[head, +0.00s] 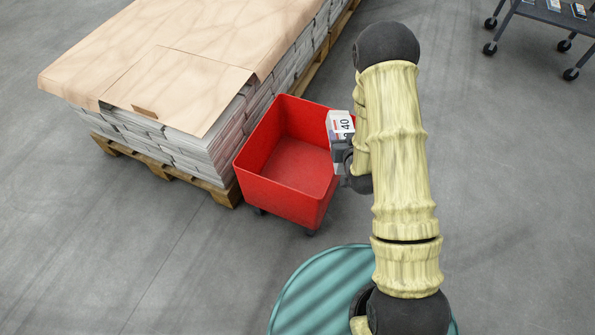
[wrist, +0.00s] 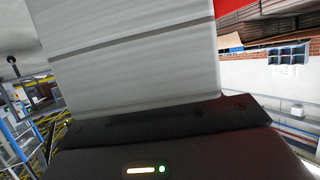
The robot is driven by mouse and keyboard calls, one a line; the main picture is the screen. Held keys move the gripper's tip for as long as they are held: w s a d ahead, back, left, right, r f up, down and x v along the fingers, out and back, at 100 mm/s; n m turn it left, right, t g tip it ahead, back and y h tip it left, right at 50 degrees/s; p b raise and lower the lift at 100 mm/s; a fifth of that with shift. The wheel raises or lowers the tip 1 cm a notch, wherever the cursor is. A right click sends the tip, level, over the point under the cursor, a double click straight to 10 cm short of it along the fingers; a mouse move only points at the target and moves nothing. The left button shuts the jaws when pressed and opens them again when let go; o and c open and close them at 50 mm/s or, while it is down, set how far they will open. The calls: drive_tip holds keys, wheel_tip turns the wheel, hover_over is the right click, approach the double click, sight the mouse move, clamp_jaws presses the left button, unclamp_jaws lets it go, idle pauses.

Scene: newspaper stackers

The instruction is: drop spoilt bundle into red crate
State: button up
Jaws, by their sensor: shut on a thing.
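The red crate (head: 247,158) stands on small wheels on the floor, and the part of it that I can see inside is empty. My gripper (head: 340,144) is shut on the bundle (head: 341,125), a pale block with a white label marked "40". The bundle is at the crate's right side in the head view; I cannot tell how high it is above the rim. In the wrist view the bundle (wrist: 130,50) is a large grey block with a dark band, rising from the dark gripper body. The fingertips are hidden there. My arm hides the crate's right edge.
A wooden pallet (head: 226,192) with stacked newspapers (head: 180,150) under brown sheets (head: 160,50) stands close to the crate's left. A dark wheeled cart (head: 550,14) is at the top right. Grey floor is clear at the left front and right.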

drive_tip(key=w+a+r+n+g+y+b, duration=0.1)
drive_tip(key=w+a+n+y, duration=0.2)
drive_tip(key=a, duration=0.8)
drive_tip(key=shift+w+a+r+y, duration=0.15)
drive_tip(key=shift+w+a+y, duration=0.15)
drive_tip(key=shift+w, duration=0.65)
wheel_tip(320, 180, down, 6)
drive_tip(key=b, duration=0.4)
